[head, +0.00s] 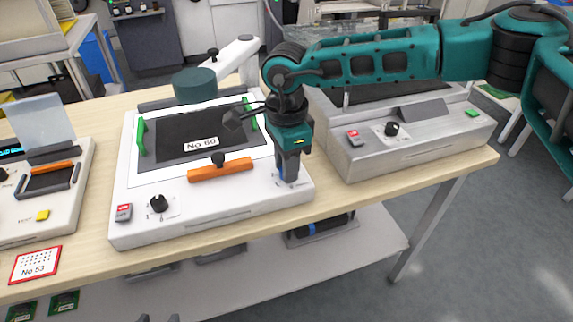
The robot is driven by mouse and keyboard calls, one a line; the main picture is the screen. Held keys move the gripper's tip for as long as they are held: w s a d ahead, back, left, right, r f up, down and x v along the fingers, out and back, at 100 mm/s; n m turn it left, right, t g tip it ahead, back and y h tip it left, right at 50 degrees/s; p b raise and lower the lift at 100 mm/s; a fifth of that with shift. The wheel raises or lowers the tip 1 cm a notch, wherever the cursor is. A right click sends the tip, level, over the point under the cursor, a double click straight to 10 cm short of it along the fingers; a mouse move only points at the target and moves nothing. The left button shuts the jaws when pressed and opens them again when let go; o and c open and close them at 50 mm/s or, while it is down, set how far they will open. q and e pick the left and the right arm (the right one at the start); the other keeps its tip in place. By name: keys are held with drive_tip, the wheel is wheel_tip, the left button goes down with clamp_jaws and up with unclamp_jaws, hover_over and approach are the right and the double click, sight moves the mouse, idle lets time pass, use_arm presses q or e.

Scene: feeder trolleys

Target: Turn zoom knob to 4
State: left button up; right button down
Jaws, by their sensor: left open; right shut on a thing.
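The middle machine (232,221), labelled No 60, has a black knob (158,203) on a small numbered dial at its front left. The dial's numbers are too small to read surely, and I cannot tell the knob's setting. My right gripper (288,180) points down at the machine's front right corner, well to the right of that knob. It is shut on a small blue part (280,172), mostly hidden by the fingers. Two grey tips at the bottom edge look like my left gripper (159,318), open and apart from the machine.
An orange-handled bar (220,170) lies across the machine's front, and a white arm with a teal head (195,86) overhangs its back. Similar machines stand left (70,215) and right (420,150), the right one with its own black knob (392,129). A No 53 card (36,264) lies front left.

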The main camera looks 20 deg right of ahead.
drive_tip(key=m+b, duration=0.1)
drive_tip(key=m, duration=0.3)
drive_tip(key=shift+m, duration=0.3)
drive_tip(key=m+b, duration=0.1)
drive_tip(key=m, duration=0.2)
drive_tip(key=shift+m, duration=0.3)
drive_tip(key=m, duration=0.2)
drive_tip(key=shift+m+b, duration=0.3)
drive_tip(key=shift+m, duration=0.1)
drive_tip(key=m, duration=0.9)
drive_tip(key=shift+b, duration=0.35)
drive_tip(key=m, duration=0.5)
drive_tip(key=m+p, duration=0.1)
drive_tip(key=m, duration=0.5)
drive_tip(key=shift+r, duration=0.1)
drive_tip(key=m+p, duration=0.2)
drive_tip(key=m, duration=0.2)
drive_tip(key=m+p, duration=0.1)
drive_tip(key=m, duration=0.1)
drive_tip(key=shift+m, duration=0.4)
drive_tip(key=shift+m+p, duration=0.3)
drive_tip(key=shift+m, duration=0.6)
use_arm(q)
drive_tip(key=shift+a+r, duration=0.15)
drive_tip(key=shift+r, duration=0.2)
drive_tip(key=shift+s+f, duration=0.1)
drive_tip(key=shift+f, duration=0.05)
